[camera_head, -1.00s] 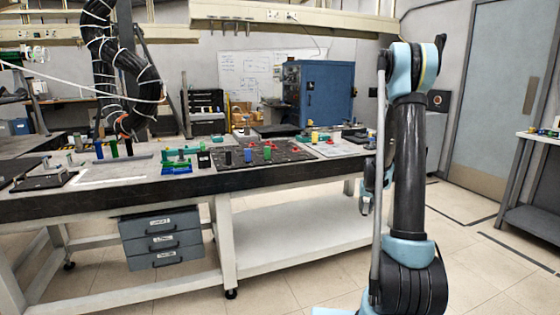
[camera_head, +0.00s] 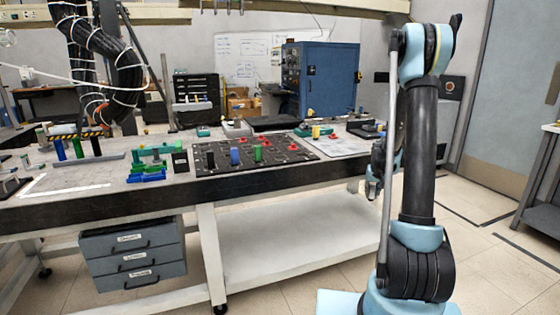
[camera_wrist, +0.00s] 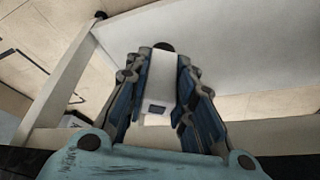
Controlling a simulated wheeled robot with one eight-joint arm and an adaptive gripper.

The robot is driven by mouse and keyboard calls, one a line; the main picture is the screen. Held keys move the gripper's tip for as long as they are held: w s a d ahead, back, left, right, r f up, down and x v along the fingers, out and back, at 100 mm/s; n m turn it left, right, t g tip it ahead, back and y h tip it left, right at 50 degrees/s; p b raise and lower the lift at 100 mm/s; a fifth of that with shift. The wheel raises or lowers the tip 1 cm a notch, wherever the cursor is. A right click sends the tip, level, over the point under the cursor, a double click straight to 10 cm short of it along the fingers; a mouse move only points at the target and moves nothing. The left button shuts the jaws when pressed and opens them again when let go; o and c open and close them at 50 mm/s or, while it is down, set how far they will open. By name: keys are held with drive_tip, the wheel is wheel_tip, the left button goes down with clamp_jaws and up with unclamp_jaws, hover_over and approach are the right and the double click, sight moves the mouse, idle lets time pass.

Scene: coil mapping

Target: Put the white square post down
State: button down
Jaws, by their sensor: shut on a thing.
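In the wrist view the white square post (camera_wrist: 157,84) sits between the two fingers of my gripper (camera_wrist: 160,72), which is shut on it. Its near end has a small dark rectangular mark. Behind the post a dark round thing (camera_wrist: 164,46) shows. In the head view my gripper (camera_head: 373,178) is partly hidden behind my arm, at the right front of the workbench (camera_head: 130,206). I cannot make out the post there. The gripper appears to be in front of the bench, not over its top.
On the bench, a dark board (camera_head: 214,171) carries black, blue and green posts and red pieces. A pale plate (camera_head: 345,148) lies to its right. A green fixture (camera_head: 150,155) and a post rack (camera_head: 82,160) stand left. Drawers (camera_head: 132,256) hang below the bench.

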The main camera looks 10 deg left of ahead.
drive_tip(key=shift+a, duration=0.3)
